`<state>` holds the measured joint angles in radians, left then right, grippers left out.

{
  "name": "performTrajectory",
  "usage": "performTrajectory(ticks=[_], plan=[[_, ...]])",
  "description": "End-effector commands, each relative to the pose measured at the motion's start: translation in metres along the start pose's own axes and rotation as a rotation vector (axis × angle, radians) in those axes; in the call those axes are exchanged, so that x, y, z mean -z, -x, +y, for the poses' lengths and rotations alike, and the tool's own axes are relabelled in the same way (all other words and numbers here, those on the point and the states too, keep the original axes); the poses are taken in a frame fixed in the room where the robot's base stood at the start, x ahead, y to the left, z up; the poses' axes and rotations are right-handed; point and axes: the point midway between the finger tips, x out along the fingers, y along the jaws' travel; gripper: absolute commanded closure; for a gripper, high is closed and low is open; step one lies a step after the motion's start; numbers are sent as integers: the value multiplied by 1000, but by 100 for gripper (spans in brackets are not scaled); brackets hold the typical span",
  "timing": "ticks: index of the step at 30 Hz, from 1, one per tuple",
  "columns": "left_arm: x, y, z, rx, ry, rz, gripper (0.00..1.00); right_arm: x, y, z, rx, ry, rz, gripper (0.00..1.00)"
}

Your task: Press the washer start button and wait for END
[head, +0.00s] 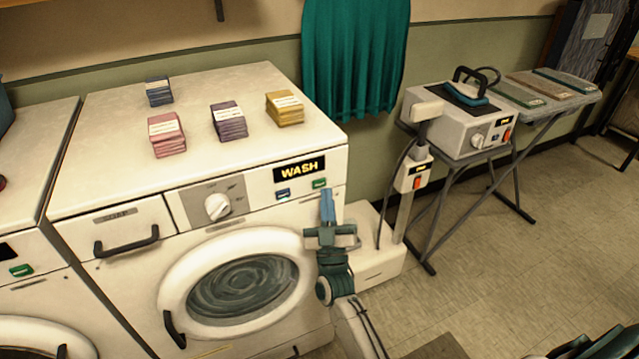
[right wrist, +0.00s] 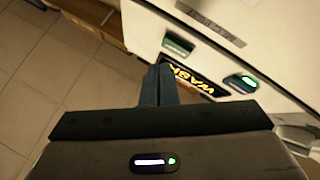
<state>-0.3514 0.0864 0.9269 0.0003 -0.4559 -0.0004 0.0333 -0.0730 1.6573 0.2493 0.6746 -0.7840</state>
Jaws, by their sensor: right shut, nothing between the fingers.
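The washer (head: 110,290) is white, with a round glass door (head: 242,287) and dark swirled contents behind it. Its display (head: 299,170) reads WASH; it also shows upside down in the right wrist view (right wrist: 195,80). Below the display are a blue button (head: 283,194) and a green button (head: 319,184); I cannot read their labels. In the right wrist view the green button (right wrist: 178,45) is just beyond the fingertips, and the other button (right wrist: 243,82) is partly lit. My right gripper (head: 327,193) is shut and empty in front of the panel's right end; contact is unclear. My left gripper is not visible.
Pink (head: 166,134), purple (head: 229,121), yellow (head: 284,108) and blue (head: 159,91) folded stacks lie on the washer top. Another machine (head: 35,280) adjoins at left.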

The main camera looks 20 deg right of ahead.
Motion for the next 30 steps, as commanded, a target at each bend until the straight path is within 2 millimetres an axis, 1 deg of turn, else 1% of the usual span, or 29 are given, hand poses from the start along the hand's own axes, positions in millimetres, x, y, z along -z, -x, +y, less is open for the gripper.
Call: performTrajectory(ticks=[1, 6, 14, 30], plan=[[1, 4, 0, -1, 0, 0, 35, 4, 3, 3, 1, 0, -2, 100], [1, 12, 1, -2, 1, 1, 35, 13, 15, 12, 1, 1, -3, 100], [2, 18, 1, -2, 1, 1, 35, 22, 30, 22, 1, 0, -2, 100], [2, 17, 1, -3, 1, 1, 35, 23, 31, 23, 0, 0, -1, 100]])
